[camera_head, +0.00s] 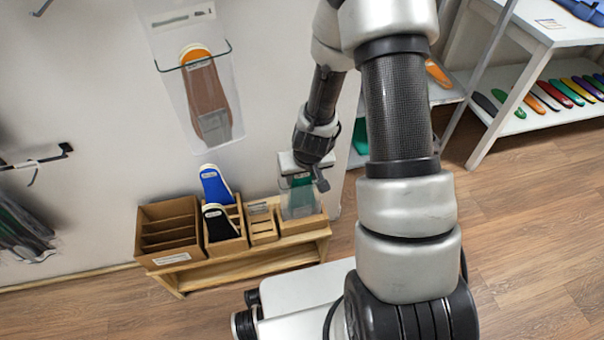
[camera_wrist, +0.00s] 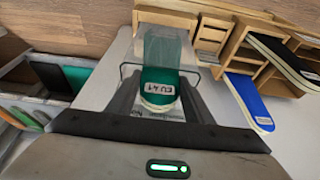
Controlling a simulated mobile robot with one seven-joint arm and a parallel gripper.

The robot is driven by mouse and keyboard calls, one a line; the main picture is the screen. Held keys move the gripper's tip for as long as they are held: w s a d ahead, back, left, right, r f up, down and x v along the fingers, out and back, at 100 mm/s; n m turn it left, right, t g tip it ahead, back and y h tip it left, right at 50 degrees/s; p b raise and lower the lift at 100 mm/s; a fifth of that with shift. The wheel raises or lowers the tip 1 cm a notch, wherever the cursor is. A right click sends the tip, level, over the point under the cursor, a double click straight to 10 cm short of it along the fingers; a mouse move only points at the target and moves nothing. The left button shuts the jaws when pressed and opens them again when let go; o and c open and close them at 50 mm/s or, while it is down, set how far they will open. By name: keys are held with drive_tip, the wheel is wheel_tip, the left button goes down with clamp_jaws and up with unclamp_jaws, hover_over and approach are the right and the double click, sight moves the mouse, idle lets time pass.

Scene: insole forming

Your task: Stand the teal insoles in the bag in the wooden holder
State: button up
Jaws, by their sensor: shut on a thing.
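The teal insoles (camera_wrist: 158,84) are in a clear bag (camera_wrist: 166,48) and carry a white label reading EU 41. In the head view the teal insoles (camera_head: 301,182) hang upright in the bag (camera_head: 300,205) below my gripper (camera_head: 308,168). My gripper, also in the wrist view (camera_wrist: 158,98), is shut on the bag's upper end. The bag's lower end overlaps the rightmost wooden holder (camera_head: 305,226) on the low bench; the holder also shows in the wrist view (camera_wrist: 180,18). I cannot tell whether the bag's bottom is inside it.
Left of the holder stand a small slotted wooden holder (camera_head: 262,224), a black insole (camera_head: 217,222), a blue insole (camera_head: 215,185) and a brown box (camera_head: 168,231). A bag with brown insoles (camera_head: 207,95) hangs on the wall above. Shelves (camera_head: 555,105) with several coloured insoles stand at right.

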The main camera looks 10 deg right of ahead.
drive_tip(key=o, duration=1.6)
drive_tip(key=p+v, duration=0.6)
drive_tip(key=v, duration=1.1)
drive_tip(key=shift+r, duration=0.2)
